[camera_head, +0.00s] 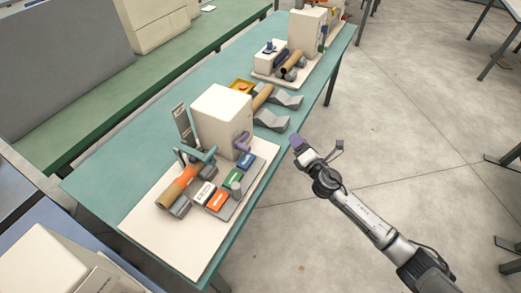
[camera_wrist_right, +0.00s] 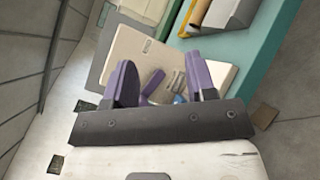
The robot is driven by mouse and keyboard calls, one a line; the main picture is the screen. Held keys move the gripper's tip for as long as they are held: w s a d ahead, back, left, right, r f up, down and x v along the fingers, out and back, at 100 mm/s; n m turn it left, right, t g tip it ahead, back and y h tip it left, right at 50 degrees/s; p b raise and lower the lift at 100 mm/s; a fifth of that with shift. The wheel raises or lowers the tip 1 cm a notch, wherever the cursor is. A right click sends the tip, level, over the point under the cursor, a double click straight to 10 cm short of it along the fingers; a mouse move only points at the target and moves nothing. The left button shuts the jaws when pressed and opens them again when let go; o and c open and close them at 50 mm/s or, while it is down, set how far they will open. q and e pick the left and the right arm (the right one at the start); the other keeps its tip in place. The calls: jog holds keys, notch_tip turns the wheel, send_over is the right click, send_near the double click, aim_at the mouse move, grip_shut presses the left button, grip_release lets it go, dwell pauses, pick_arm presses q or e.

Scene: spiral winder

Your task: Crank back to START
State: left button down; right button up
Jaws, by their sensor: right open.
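The winder has a cream box housing (camera_head: 222,115) on a pale base board (camera_head: 165,225) at the table's front end. A purple crank (camera_head: 243,143) sits on the housing's right side. A brown tube (camera_head: 180,184) lies on grey supports left of small white, orange and green blocks (camera_head: 217,200); their lettering is too small to read. My right gripper (camera_head: 297,143), with purple fingertips, is open and empty, off the table's right edge and apart from the crank. In the right wrist view, the cream housing (camera_wrist_right: 140,55) and a purple part (camera_wrist_right: 152,84) show between and beyond the open fingers (camera_wrist_right: 162,75). My left gripper is out of view.
Open concrete floor (camera_head: 400,110) lies right of the table. A green bench (camera_head: 95,110) stands on the left.

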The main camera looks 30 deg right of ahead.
notch_tip(320, 180, down, 2)
jog(key=a+n+g+y, duration=0.1)
jog(key=a+n+y, duration=0.3)
jog(key=n, duration=0.5)
jog(key=n+g+y, duration=0.3)
jog(key=n+y, duration=0.4)
jog(key=n, duration=0.4)
send_near(245, 149)
jog(key=x, duration=0.3)
jog(key=f+x, duration=0.1)
jog(key=x, duration=0.6)
jog(key=shift+w+d+f+b, duration=0.15)
jog(key=shift+w+b, duration=0.15)
jog(key=shift+w, duration=0.2)
jog(key=shift+c, duration=0.4)
grip_shut()
